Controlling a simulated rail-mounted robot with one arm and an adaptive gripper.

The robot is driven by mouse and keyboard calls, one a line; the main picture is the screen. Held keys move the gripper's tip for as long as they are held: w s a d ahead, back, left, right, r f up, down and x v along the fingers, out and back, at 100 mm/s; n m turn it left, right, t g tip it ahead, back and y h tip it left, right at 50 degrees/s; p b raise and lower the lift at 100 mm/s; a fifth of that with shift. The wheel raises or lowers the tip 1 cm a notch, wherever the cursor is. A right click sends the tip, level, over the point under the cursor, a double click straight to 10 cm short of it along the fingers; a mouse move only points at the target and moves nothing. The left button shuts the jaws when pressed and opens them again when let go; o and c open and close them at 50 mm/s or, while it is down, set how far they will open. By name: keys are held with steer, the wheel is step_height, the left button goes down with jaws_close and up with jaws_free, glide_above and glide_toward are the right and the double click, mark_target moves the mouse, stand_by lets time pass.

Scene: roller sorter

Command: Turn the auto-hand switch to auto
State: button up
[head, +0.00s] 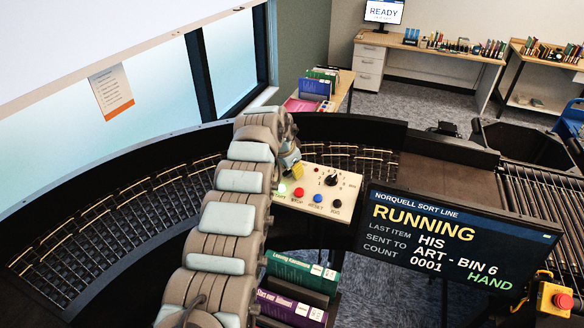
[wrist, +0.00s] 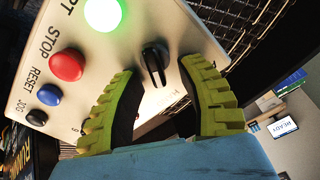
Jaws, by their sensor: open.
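The auto-hand switch, a small black knob (wrist: 155,66), stands on the cream control panel (head: 350,188) near the lit green START button (wrist: 102,13). My gripper (wrist: 158,72) is open, with one yellow-green finger on each side of the knob and a visible gap to both. In the head view my gripper (head: 294,167) is over the panel's left back part and hides the knob. The screen (head: 455,250) reads RUNNING and HAND.
The red STOP (head: 298,192), blue RESET (head: 318,198) and black JOG (head: 336,203) buttons line the panel's front. A numbered rotary dial (head: 331,180) is right of my gripper. A red emergency stop (head: 562,300) is at lower right.

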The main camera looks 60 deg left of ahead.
jaws_close()
steer(key=shift+w+f+b, duration=0.1)
steer(key=shift+b, duration=0.2)
stand_by(0.3)
steer(key=shift+a+f+n+b, duration=0.15)
steer(key=shift+n+b, duration=0.75)
steer(key=shift+n, duration=0.5)
steer(key=n+b, duration=0.1)
steer(key=n, duration=0.1)
steer(key=shift+s+a+n+y+b, duration=0.2)
steer(key=shift+n+y+b, duration=0.1)
steer(key=shift+b, duration=0.05)
steer(key=n, duration=0.3)
steer(key=shift+s+a+r+n, duration=0.2)
steer(key=shift+s+n, duration=0.05)
steer(key=shift+n, duration=0.05)
steer(key=shift+s+a+f+n+g, duration=0.1)
steer(key=shift+n+g, duration=0.05)
steer(key=shift+n, duration=0.6)
steer(key=shift+s+n+g, duration=0.1)
steer(key=shift+n+g, duration=0.05)
steer(key=shift+n, duration=0.6)
